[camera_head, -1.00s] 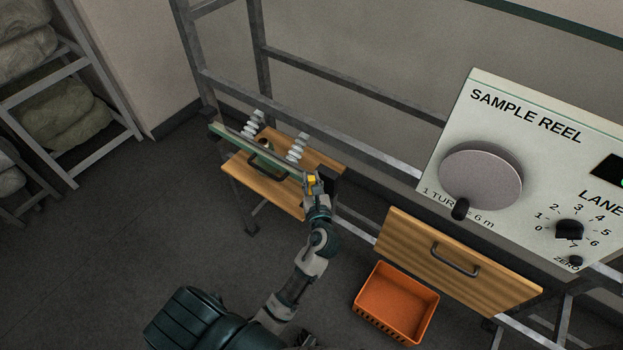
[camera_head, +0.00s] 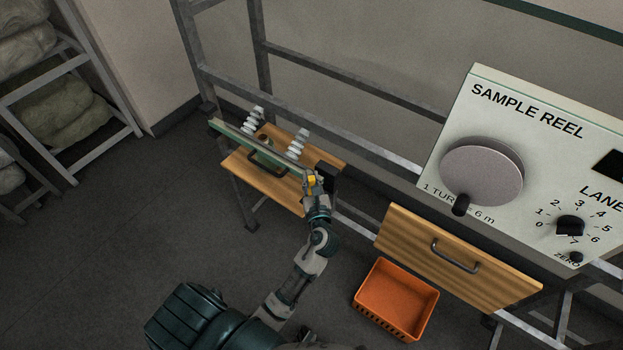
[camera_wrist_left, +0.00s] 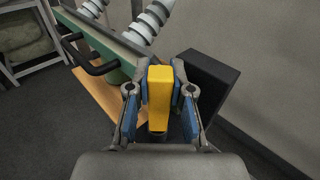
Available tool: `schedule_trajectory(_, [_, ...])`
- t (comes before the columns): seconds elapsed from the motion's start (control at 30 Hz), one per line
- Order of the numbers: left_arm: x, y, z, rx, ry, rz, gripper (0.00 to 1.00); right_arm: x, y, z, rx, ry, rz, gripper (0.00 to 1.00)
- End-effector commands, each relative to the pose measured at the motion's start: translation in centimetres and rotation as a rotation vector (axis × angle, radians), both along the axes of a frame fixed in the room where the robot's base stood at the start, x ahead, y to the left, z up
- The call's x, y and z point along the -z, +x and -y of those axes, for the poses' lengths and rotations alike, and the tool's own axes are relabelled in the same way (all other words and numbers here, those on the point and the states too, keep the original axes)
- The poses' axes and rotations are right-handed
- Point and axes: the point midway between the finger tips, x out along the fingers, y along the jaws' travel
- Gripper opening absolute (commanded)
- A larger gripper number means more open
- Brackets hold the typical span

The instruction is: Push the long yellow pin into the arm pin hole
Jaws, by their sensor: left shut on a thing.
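The yellow pin (camera_wrist_left: 160,92) is held between the two fingers of my left gripper (camera_wrist_left: 160,108) in the left wrist view. In the head view the yellow pin (camera_head: 311,182) is small, at the tip of my left gripper (camera_head: 313,185). The gripper is by the right end of a green arm bar (camera_head: 250,140) with a black handle, beside a dark block (camera_wrist_left: 212,82). The pin hole is not visible; the pin and fingers cover that spot, so I cannot tell how far the pin sits in anything. My right gripper is not in view.
White coiled spools (camera_head: 299,144) stand behind the bar over a wooden board (camera_head: 235,165). A sample reel panel (camera_head: 450,120) with a crank is at right. A wooden drawer front (camera_head: 410,240) and an orange bin (camera_head: 385,290) are below it. The floor at left is clear.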

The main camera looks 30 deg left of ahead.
Motion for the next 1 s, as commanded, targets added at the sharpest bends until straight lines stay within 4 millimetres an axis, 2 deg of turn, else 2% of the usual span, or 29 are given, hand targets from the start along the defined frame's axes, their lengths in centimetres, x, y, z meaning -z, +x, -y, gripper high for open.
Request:
schedule_trajectory(0.1, [0.3,0.0,0.0,0.000,0.001,0.001,0.00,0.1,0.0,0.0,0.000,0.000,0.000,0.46])
schedule_trajectory(0.13, [0.2,0.0,0.0,0.000,0.001,0.001,0.26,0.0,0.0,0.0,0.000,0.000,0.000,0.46])
schedule_trajectory(0.23, [0.2,0.0,0.0,0.000,0.001,0.001,0.50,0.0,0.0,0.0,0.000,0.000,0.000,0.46])
schedule_trajectory(0.63, [0.3,-0.6,0.6,0.001,-0.001,-0.001,0.50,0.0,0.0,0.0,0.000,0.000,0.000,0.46])
schedule_trajectory(1.0, [0.0,-6.4,5.5,0.002,-0.002,-0.004,0.50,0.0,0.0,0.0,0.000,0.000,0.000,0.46])
